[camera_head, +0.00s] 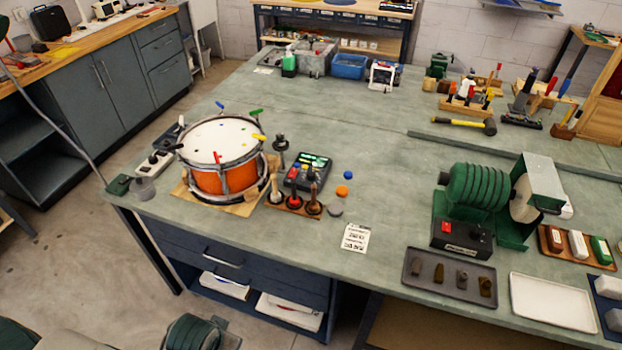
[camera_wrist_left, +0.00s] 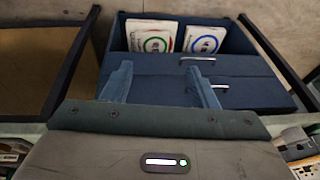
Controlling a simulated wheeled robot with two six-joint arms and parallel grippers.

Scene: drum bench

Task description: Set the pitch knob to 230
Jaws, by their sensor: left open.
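A dark box with a small green display (camera_head: 313,160) stands on the bench right of the drum. It has small coloured knobs or buttons on its face. Which one is the pitch knob, and its setting, are too small to read. The orange drum (camera_head: 222,155) with a white head stands on a wooden board. My left gripper (camera_wrist_left: 160,66) is open and empty in the left wrist view, facing the blue drawers below the bench. The box is not in that view. My right gripper is not in view.
A wooden stand with several dark-handled tools (camera_head: 295,205) sits just in front of the box. A white printed card (camera_head: 355,238) lies to its right. A green grinder-like machine (camera_head: 478,192) stands further right. The bench between is mostly clear.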

